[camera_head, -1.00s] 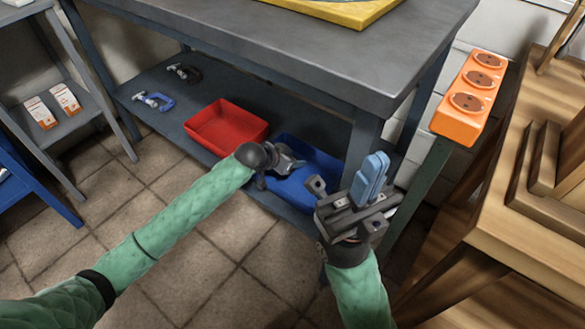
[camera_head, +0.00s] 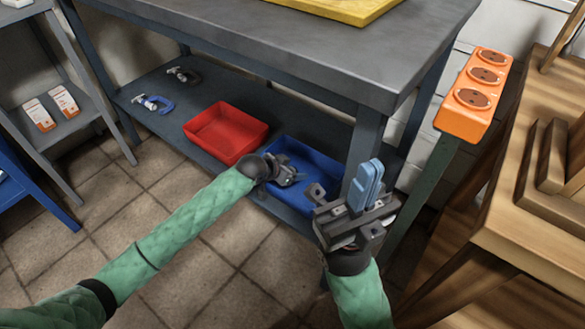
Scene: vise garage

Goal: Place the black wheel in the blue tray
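The blue tray (camera_head: 325,166) sits on the low shelf under the grey bench, to the right of the red tray. My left gripper (camera_head: 296,176) is low over the blue tray's front left part and hides some of it. It is small and dark, and I cannot tell whether its fingers are apart or hold something. I cannot make out the black wheel; the visible part of the blue tray looks empty.
The red tray (camera_head: 226,132) stands beside the blue tray. Clamps (camera_head: 154,103) lie on the shelf's left part. The bench top (camera_head: 300,48) overhangs the shelf. An orange socket block (camera_head: 474,95) and wooden furniture (camera_head: 540,220) stand at right. Tiled floor is clear at front.

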